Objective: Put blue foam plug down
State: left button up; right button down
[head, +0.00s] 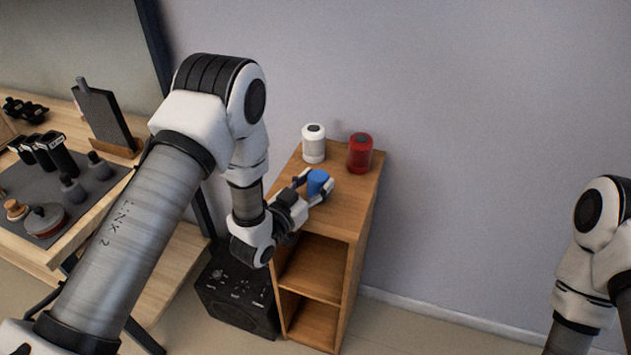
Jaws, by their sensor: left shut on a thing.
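The blue foam plug (318,181) is a small blue cylinder at the top of the wooden shelf unit (346,216). My left gripper (316,187) is shut on it, with white fingers on both sides. The plug is over the left part of the shelf top; I cannot tell whether its underside touches the wood. My right arm shows at the right edge, but its gripper is out of view.
A white canister (314,144) and a red canister (360,153) stand at the back of the shelf top. A black speaker box (236,293) is on the floor beside the shelf. A workbench (88,215) with several tools is at the left. The shelf top's front right is clear.

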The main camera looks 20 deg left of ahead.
pick_arm(q)
jog(key=o, duration=0.8)
jog(key=shift+w+f, duration=0.35)
jog(key=shift+o, duration=0.2)
jog(key=shift+s, duration=0.1)
jog(key=shift+r, duration=0.15)
jog(key=shift+s+r+p, duration=0.15)
jog(key=shift+r+p, duration=0.15)
jog(key=shift+p, duration=0.05)
jog(key=b+v, duration=0.2)
jog(key=v, duration=0.9)
jog(key=s+a+f+n+g+y, duration=0.1)
jog(key=s+f+g+y, duration=0.1)
jog(key=s+f+g, duration=0.4)
jog(key=s+a+f+n+g+y, duration=0.1)
jog(key=s+f+g, duration=0.4)
jog(key=f, duration=1)
jog(key=s, duration=0.3)
jog(key=shift+f+g+y, duration=0.15)
jog(key=shift+g+y, duration=0.25)
jog(key=shift+o, duration=0.5)
jog(key=s+a+f+n+g+y, duration=0.1)
jog(key=s+f+g, duration=0.2)
jog(key=s, duration=0.8)
jog(key=shift+a+f+n+g, duration=0.3)
jog(key=shift+f+n+g, duration=0.1)
jog(key=shift+g, duration=0.8)
